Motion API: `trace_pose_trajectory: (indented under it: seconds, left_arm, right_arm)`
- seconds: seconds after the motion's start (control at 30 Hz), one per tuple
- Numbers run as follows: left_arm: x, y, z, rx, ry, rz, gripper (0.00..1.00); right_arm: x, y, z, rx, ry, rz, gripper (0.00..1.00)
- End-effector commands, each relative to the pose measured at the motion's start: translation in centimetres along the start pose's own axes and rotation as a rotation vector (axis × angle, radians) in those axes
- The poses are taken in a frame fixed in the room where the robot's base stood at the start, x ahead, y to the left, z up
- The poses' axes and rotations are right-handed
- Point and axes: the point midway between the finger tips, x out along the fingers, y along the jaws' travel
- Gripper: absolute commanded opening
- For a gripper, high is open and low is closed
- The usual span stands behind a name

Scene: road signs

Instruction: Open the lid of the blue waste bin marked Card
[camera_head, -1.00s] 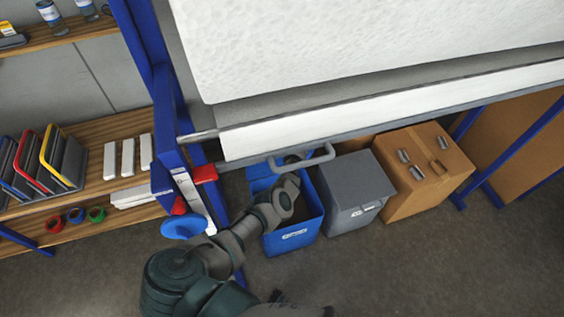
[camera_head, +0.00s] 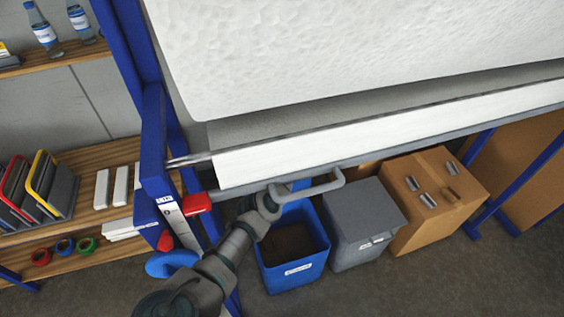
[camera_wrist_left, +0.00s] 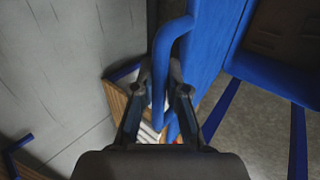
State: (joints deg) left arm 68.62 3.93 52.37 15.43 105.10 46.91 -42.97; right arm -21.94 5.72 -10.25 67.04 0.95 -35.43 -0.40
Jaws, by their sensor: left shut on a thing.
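The blue waste bin (camera_head: 303,268) stands on the floor below the white-roll machine, with its top open and its dark inside showing. A small white label is on its front; I cannot read it. Its blue lid (camera_wrist_left: 217,50) stands raised in the left wrist view; in the head view only a bit of blue shows behind the bin. My left gripper (camera_wrist_left: 160,90) is shut on the blue bar handle (camera_wrist_left: 172,45) of the lid. In the head view its fingers are hidden behind the machine's front rail. My right gripper is not in view.
A grey bin (camera_head: 365,222) with its lid shut stands right of the blue bin, then a cardboard box (camera_head: 435,198). The machine's grey loop handle (camera_head: 315,188) and red knob (camera_head: 197,204) are close to my left arm. Wooden shelves (camera_head: 75,225) stand at the left.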

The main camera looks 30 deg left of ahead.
Motion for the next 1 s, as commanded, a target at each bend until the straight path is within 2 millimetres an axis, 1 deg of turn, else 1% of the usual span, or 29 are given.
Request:
trace_pose_trajectory:
  seconds: [0.03,0.2,0.53,0.57,0.6,0.63,0.67,1.0]
  left_arm:
    - [0.29,-0.36,-0.05,0.002,0.003,-0.006,0.00]
    - [0.47,-0.11,-0.26,0.001,-0.002,-0.008,0.00]
    - [0.41,0.00,-0.21,-0.001,-0.004,-0.006,0.00]
    - [0.42,-0.01,-0.22,-0.001,-0.004,-0.007,0.18]
    - [0.43,-0.02,-0.24,-0.001,-0.003,-0.007,0.28]
    - [0.43,-0.01,-0.24,-0.001,-0.003,-0.006,0.35]
    - [0.41,-0.01,-0.22,-0.001,-0.003,-0.006,0.39]
    - [0.38,0.08,-0.23,0.000,-0.003,-0.005,0.39]
  right_arm:
    - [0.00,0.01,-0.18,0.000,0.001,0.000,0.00]
    - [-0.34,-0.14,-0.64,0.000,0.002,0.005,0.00]
    - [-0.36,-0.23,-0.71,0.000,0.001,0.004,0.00]
    - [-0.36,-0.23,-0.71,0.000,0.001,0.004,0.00]
    - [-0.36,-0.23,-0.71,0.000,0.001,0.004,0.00]
    - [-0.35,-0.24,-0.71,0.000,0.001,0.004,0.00]
    - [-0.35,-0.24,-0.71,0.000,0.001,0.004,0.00]
    - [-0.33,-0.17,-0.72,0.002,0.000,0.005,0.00]
